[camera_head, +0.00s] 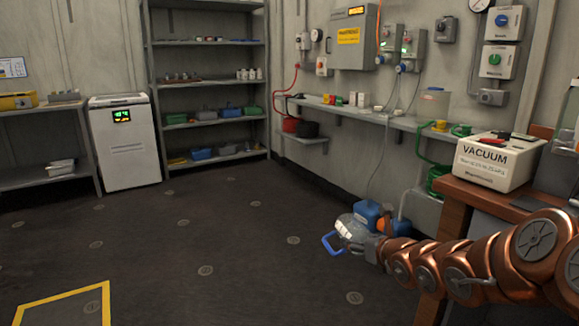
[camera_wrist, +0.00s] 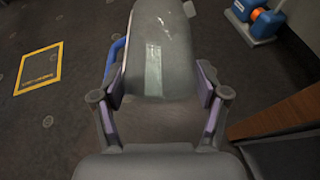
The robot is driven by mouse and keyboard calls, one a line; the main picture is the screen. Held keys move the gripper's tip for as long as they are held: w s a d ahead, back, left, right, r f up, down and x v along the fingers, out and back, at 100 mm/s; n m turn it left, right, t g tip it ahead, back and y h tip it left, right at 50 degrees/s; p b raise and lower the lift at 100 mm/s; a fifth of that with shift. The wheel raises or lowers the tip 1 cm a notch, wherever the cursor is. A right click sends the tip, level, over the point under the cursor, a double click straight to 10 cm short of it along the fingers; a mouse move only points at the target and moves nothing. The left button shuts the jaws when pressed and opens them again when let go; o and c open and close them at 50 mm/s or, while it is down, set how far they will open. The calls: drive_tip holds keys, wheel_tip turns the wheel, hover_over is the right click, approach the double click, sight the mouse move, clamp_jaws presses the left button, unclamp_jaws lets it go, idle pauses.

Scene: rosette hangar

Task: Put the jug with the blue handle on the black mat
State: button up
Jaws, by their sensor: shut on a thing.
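My gripper (camera_head: 372,248) is shut on a clear grey jug (camera_head: 350,228) with a blue handle (camera_head: 330,243), held out over the floor. In the wrist view, both fingers of my gripper (camera_wrist: 160,88) press the sides of the jug (camera_wrist: 160,45); its blue handle (camera_wrist: 114,52) sticks out to the left. Its base is hidden. A dark flat patch lies on the brown table (camera_head: 470,197) at the right; I cannot tell if it is the black mat.
A yellow-outlined square (camera_head: 62,302) marks the floor at lower left. A blue and orange object (camera_head: 367,214) stands beyond the jug, near the wall. A white vacuum box (camera_head: 497,162) sits on the brown table. The middle floor is clear.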

wheel_tip(320, 180, up, 33)
drive_tip(key=p, duration=3.2)
drive_tip(key=shift+r, duration=0.2)
drive_tip(key=shift+a, duration=0.1)
